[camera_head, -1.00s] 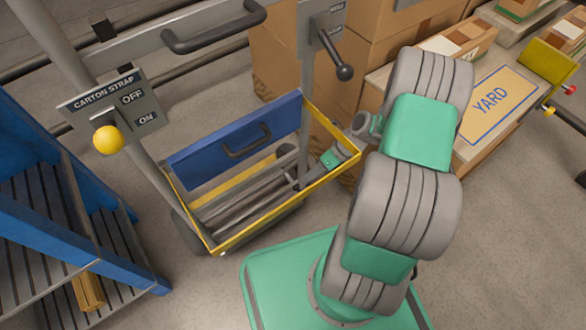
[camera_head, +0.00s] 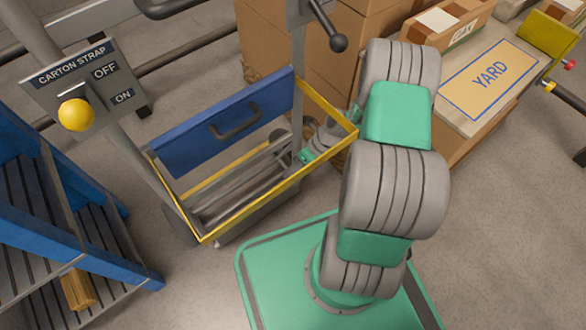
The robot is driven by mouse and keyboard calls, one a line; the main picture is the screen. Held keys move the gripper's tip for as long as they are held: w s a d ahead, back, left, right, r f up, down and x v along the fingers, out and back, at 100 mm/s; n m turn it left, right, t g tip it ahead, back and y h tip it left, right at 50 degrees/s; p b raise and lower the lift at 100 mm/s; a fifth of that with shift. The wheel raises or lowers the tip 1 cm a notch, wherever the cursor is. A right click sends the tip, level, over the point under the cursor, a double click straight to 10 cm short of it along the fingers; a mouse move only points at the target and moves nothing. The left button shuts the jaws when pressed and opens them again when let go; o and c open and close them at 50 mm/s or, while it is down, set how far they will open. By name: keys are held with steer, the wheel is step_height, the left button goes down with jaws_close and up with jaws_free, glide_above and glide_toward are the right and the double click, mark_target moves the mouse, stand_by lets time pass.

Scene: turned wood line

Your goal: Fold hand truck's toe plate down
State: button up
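The hand truck stands left of centre, with grey uprights and a yellow-edged frame (camera_head: 276,196) around its lower part. A blue panel with a dark grey pull handle (camera_head: 236,121), which looks like the toe plate (camera_head: 187,146), stands upright, tilted, between the uprights. My arm reaches from the right, and its wrist is at the frame's right side. My gripper (camera_head: 285,160) is low inside the yellow frame, below and right of the blue panel and apart from its handle. Its fingers are small and blend with the grey bars, so their opening and any contact are unclear.
A "CARTON STRAP" OFF/ON lever with a yellow knob (camera_head: 76,114) is on the left upright. A black-knobbed lever (camera_head: 337,42) is at top right. A blue slatted rack (camera_head: 60,215) stands left. Cartons (camera_head: 265,50) stand close behind, and a "YARD" box (camera_head: 487,80) is right.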

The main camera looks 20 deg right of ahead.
jaws_close()
steer(key=shift+d, duration=0.1)
stand_by(1.0)
